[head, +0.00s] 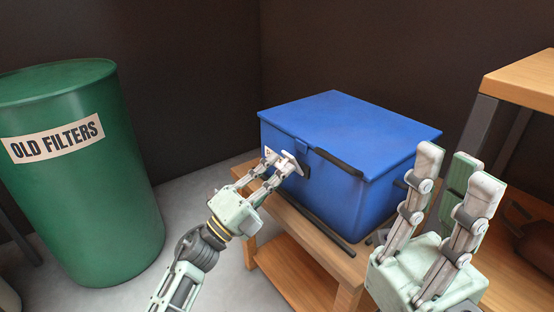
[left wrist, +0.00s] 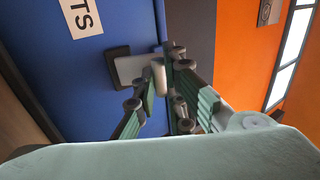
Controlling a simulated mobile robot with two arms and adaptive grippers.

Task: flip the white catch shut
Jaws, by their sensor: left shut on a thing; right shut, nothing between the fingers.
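A blue box (head: 350,128) with its lid down stands on a wooden bench. The white catch (head: 291,161) is at its front, below a small blue tab on the lid edge. My left gripper (head: 279,172) is at the front face, shut on the catch. In the left wrist view the white catch (left wrist: 131,68) sits on a dark mount against the blue face, its end at the fingertips (left wrist: 163,75). The fingers partly hide it. My right gripper (head: 452,178) is shut and empty, fingers up, to the right of the box and apart from it.
A green drum (head: 80,200) labelled OLD FILTERS stands at left. The wooden bench (head: 262,225) bears the box and a dark bar (head: 318,226). A black handle (head: 333,158) runs along the lid's front edge. Wooden shelving (head: 525,85) stands at right.

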